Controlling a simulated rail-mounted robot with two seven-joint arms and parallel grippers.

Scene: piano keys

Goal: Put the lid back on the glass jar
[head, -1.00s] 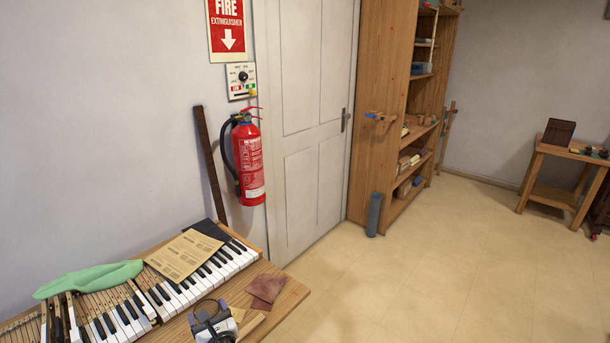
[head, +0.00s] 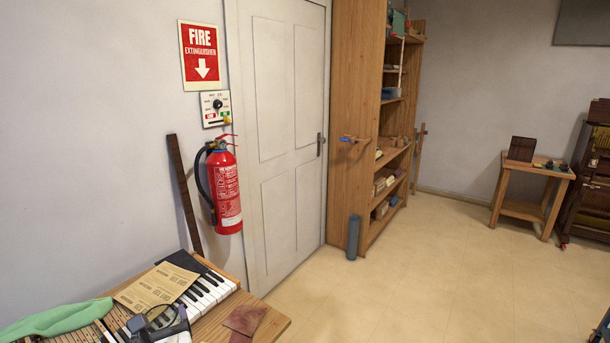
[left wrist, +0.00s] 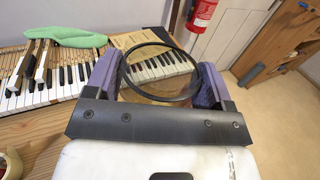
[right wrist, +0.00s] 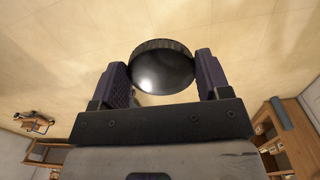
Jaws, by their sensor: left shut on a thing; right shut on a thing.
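The glass jar (left wrist: 160,100) is clear, with a dark round rim, and sits between the purple fingers of my left gripper (left wrist: 159,84) in the left wrist view. My left gripper (head: 163,328) also shows at the bottom of the head view, in front of the piano keys. The lid (right wrist: 162,68) is a dark round disc with a ribbed edge. My right gripper (right wrist: 161,78) is shut on the lid in the right wrist view, with tan floor behind it. Jar and lid are apart. The lid does not show in the head view.
The bench (head: 268,325) carries piano keys (head: 212,289), a printed paper (head: 158,287), a green cloth (head: 60,320) and a reddish-brown piece (head: 244,319). A fire extinguisher (head: 224,188) hangs on the wall. Open floor (head: 400,285) lies to the right, before shelves (head: 395,150) and a small table (head: 537,172).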

